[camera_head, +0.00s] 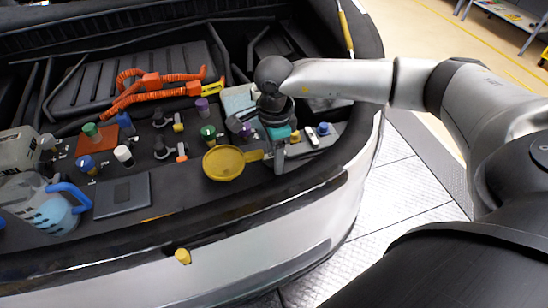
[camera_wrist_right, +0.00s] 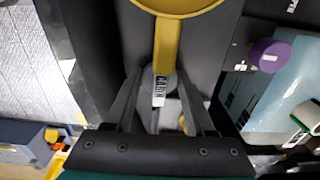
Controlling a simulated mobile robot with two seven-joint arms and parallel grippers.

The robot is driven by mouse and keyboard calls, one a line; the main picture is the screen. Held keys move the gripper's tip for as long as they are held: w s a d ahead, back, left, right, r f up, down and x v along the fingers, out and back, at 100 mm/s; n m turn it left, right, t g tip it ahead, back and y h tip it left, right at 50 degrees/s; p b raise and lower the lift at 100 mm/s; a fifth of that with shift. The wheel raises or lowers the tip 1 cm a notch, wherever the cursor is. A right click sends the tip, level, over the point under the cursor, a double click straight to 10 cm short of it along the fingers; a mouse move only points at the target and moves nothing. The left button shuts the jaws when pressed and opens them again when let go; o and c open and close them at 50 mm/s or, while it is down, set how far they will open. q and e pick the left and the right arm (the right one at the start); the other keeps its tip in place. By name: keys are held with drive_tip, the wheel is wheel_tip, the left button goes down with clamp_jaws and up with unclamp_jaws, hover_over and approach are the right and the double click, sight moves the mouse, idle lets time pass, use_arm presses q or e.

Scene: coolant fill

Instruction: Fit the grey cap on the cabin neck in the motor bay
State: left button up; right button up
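My right gripper (camera_head: 280,163) points down over the right part of the motor bay. In the right wrist view its two dark fingers (camera_wrist_right: 159,78) stand apart. A white label reading CABIN (camera_wrist_right: 158,88) lies between them, just below the narrow end of a yellow part. That part looks like the handle of the round yellow dish or funnel (camera_head: 225,163), left of the gripper in the head view. The neck under the gripper is largely hidden. I cannot identify the grey cap with certainty; a pale grey cap (camera_head: 47,141) shows at the far left. My left gripper is not in view.
A clear jug with a blue handle (camera_head: 68,190) and blue liquid stands at the left. A dark flat panel (camera_head: 122,195) lies beside it. Several coloured caps stand in the bay, including a green one (camera_head: 208,131). Orange cables (camera_head: 150,88) run behind. The bay's front rim (camera_head: 190,224) is raised.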

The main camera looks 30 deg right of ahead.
clamp_jaws()
